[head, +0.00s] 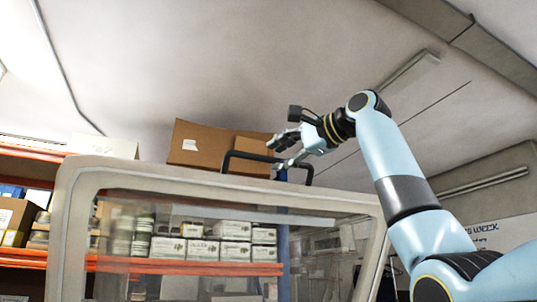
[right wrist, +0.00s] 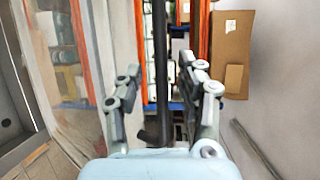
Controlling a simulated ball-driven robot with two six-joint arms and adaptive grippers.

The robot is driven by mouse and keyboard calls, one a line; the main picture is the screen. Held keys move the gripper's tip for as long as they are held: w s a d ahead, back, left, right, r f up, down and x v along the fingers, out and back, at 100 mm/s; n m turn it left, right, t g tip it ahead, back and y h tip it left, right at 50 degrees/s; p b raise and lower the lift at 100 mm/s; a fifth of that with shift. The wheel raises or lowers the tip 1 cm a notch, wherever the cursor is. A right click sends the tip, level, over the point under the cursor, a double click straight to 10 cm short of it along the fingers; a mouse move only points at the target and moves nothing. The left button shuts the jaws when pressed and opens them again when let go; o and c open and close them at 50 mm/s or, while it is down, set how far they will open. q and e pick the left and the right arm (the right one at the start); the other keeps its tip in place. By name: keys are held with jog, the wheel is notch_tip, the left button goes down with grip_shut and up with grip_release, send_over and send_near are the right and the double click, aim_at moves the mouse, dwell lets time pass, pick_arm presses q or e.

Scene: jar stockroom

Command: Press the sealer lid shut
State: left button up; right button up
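The sealer lid (head: 120,177) stands raised in the head view, a pale frame around a clear pane. A black bar handle (head: 240,155) runs along its top edge. My right gripper (head: 276,154) is at the handle, its fingers spread. In the right wrist view the dark handle bar (right wrist: 161,60) runs lengthwise between the two open fingers of the right gripper (right wrist: 157,75); I see gaps beside it, so it does not look clamped. The lid pane (right wrist: 75,60) is at the left there. The sealer's base is hidden. My left gripper is not in view.
Behind the lid stand orange-edged shelves (head: 28,256) with boxes and jars. A brown carton (head: 205,146) sits high behind the handle, and shows at the upper right of the wrist view (right wrist: 231,50). Open air lies above the lid.

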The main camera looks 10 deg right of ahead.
aim_at(272, 160)
jog(key=p+x, duration=0.1)
jog(key=x, duration=0.3)
grip_shut()
dwell(0.5)
